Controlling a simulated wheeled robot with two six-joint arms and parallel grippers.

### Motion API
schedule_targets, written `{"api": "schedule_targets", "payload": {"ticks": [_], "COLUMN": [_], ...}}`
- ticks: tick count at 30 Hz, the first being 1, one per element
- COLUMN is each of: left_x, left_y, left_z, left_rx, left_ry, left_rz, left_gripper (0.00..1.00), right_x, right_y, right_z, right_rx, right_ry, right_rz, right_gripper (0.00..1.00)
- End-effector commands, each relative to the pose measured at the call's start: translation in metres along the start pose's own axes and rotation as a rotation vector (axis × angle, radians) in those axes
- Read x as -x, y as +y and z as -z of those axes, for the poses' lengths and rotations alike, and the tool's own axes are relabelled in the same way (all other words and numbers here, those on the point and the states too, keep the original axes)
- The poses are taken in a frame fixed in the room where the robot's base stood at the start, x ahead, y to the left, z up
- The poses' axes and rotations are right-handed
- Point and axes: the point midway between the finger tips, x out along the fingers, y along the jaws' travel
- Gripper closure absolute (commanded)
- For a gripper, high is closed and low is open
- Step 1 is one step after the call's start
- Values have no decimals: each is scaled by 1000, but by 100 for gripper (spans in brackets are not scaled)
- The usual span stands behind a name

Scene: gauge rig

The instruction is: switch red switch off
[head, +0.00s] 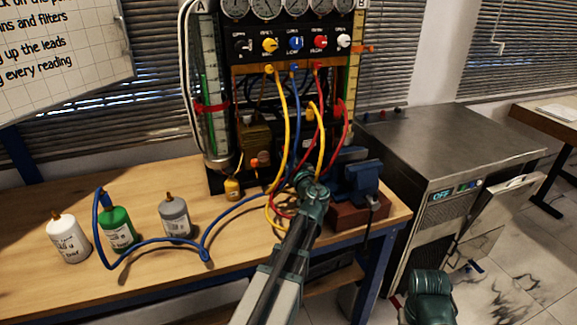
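A red knob (320,42) sits in the row of coloured knobs on the black panel (285,52) of the gauge rig, between a blue knob (295,43) and a white knob (343,41). Which way it is set is too small to tell. My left arm reaches up from the bottom, and its gripper end (309,178) is over the bench, well below the panel and in front of the hanging cables. Its fingers are not clear against the cables and dark parts. A dark green part of my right arm shows at the bottom right; its gripper cannot be made out.
Yellow, blue and red leads (280,120) hang from the panel. White, green and grey bottles (117,229) stand on the wooden bench (60,290) at left. A blue vise (357,178) is right of my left gripper. A metal cabinet (430,140) showing OFF stands at right.

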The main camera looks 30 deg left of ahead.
Motion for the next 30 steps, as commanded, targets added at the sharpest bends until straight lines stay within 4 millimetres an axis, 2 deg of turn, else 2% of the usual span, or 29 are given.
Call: {"api": "schedule_targets", "payload": {"ticks": [2,13,14,18,26,30], "left_x": [0,1,1,0,1,10], "left_y": [0,0,0,0,0,-1], "left_z": [-3,-1,-1,-1,-1,-1], "left_rx": [1,2,2,1,1,1], "left_ry": [16,25,25,25,24,25], "left_rz": [0,0,0,0,-1,-1], "left_gripper": [100,100,67,43,43,43], "right_x": [-7,-6,-6,-6,-6,-6], "right_y": [-1,-1,-1,-1,-1,-1], "right_z": [0,0,0,0,0,0], "right_rx": [0,0,0,0,0,0], "right_ry": [0,0,0,0,0,0], "right_rz": [0,0,0,0,0,0], "right_gripper": [100,100,100,100,100,100]}}
